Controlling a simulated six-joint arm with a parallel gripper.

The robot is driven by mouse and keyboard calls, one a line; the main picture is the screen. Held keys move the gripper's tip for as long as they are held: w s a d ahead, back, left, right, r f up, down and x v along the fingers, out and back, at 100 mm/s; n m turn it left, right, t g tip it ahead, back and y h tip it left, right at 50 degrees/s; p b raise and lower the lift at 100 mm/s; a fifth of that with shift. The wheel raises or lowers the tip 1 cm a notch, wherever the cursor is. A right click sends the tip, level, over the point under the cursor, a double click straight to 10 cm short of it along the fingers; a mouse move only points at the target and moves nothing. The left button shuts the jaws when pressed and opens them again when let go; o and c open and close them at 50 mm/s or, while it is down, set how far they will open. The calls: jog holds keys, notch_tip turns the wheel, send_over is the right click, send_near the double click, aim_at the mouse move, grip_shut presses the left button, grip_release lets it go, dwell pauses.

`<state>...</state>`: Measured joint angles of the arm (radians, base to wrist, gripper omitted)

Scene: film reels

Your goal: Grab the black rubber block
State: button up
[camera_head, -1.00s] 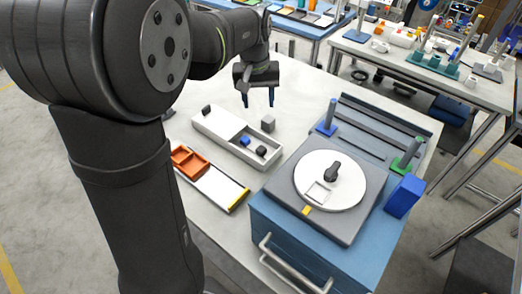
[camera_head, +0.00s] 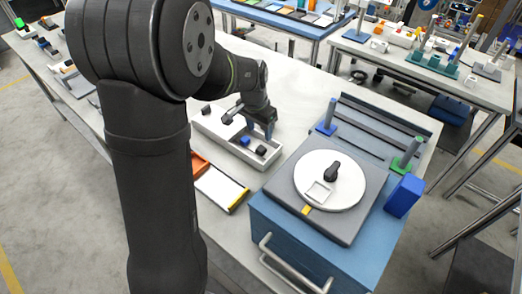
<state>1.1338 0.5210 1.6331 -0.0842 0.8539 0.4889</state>
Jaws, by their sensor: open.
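A small black block (camera_head: 261,151) lies in the right compartment of the long white tray (camera_head: 218,140), close beside a blue block (camera_head: 244,141). Another dark block (camera_head: 206,109) sits at the tray's far left end. I cannot tell from the picture which dark block is rubber. The spot where a grey cube stood on the table is now covered by the gripper.
A grey turntable with a white disc (camera_head: 340,164) stands on a blue drawer unit (camera_head: 300,235) at the right. Blue (camera_head: 330,117) and green (camera_head: 408,152) posts rise behind it. A yellow-edged white tray (camera_head: 218,188) and orange tray (camera_head: 199,164) lie in front.

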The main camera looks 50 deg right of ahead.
aim_at(261, 148)
jog(key=f, duration=0.3)
jog(key=shift+d, duration=0.2)
notch_tip(261, 148, down, 4)
jog(key=shift+s+a+f, duration=0.1)
jog(key=shift+a, duration=0.05)
jog(key=shift+f, duration=0.55)
jog(key=c, duration=1.1)
